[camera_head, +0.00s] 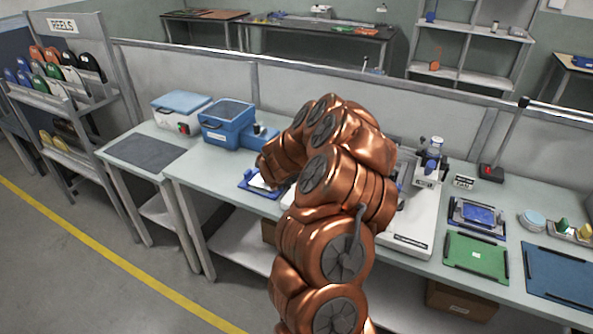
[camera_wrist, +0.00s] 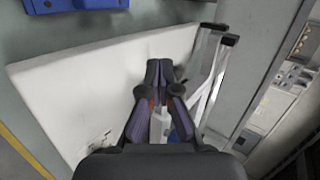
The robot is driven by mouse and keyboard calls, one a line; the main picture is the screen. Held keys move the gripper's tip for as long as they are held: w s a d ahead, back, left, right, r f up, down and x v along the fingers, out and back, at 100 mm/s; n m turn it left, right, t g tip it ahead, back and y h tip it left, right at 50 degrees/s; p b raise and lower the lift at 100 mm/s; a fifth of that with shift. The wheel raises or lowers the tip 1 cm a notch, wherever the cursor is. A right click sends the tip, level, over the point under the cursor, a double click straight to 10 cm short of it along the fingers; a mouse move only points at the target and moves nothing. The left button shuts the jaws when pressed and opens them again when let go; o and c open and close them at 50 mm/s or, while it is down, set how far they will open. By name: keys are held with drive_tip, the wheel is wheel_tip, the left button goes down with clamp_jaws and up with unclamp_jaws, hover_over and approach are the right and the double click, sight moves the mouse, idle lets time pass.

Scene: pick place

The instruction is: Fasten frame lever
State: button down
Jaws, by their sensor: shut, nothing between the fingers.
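My gripper (camera_wrist: 160,68) shows in the wrist view with its dark fingertips together, shut and empty, over a white machine base (camera_wrist: 75,85). A grey metal frame with black ends (camera_wrist: 209,75) stands just right of the fingers. A pale part and a small blue piece (camera_wrist: 175,136) show partly between and behind the fingers; I cannot tell whether either is the lever. In the head view my copper arm hides the gripper and much of the machine, whose white base (camera_head: 408,228) shows to the right of the arm.
Right of the machine lie a blue framed board (camera_head: 478,214), a green mat (camera_head: 476,255) and a dark blue mat (camera_head: 562,275). Left of my arm are a blue tray (camera_head: 250,183) and a blue bin (camera_head: 226,121). A low partition (camera_head: 285,85) runs behind the bench.

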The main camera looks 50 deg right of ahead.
drive_tip(key=shift+s+d, duration=0.15)
drive_tip(key=shift+d, duration=0.1)
drive_tip(key=shift+a, duration=0.3)
drive_tip(key=shift+s+d+b, duration=0.3)
drive_tip(key=shift+s+d, duration=0.15)
drive_tip(key=shift+d, duration=0.05)
drive_tip(key=a, duration=0.1)
drive_tip(key=a+b, duration=0.1)
drive_tip(key=a+f, duration=0.1)
drive_tip(key=a, duration=0.1)
drive_tip(key=shift+w, duration=0.25)
drive_tip(key=a+r+b, duration=0.1)
drive_tip(key=a+r, duration=0.5)
drive_tip(key=a, duration=0.2)
drive_tip(key=shift+w+r+b, duration=0.15)
drive_tip(key=shift+w+b, duration=0.15)
drive_tip(key=shift+b, duration=0.05)
